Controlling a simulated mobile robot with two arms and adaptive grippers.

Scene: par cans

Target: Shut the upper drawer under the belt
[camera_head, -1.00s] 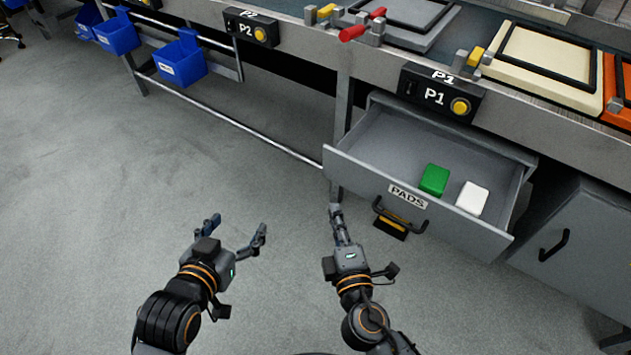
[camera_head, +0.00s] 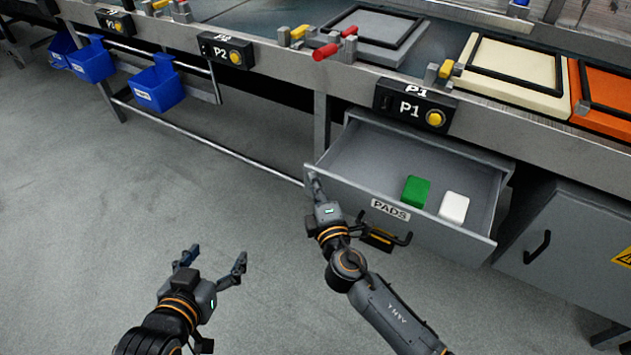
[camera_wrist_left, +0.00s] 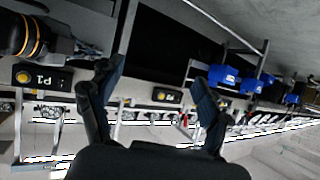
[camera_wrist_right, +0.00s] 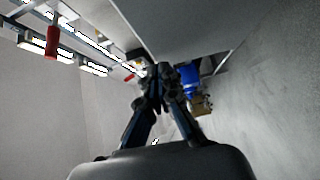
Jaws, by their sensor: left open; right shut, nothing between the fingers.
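The upper drawer (camera_head: 340,180), grey and labelled PADS, stands pulled out under the belt bench in the head view. A green pad (camera_head: 416,191) and a white pad (camera_head: 453,207) lie inside it. Its black handle (camera_head: 384,236) is on the front, below the label. My right gripper (camera_head: 314,180) is shut and empty, at the left end of the drawer front; I cannot tell whether it touches. In the right wrist view its fingers (camera_wrist_right: 160,75) are together. My left gripper (camera_head: 214,258) is open and empty over the floor, left of the drawer; its spread fingers show in the left wrist view (camera_wrist_left: 155,95).
A grey cabinet (camera_head: 570,235) with a handle stands right of the drawer. The P1 button box (camera_head: 415,107) is on the bench edge above the drawer. Blue bins (camera_head: 158,88) hang at the left. The floor (camera_head: 130,200) at left is clear.

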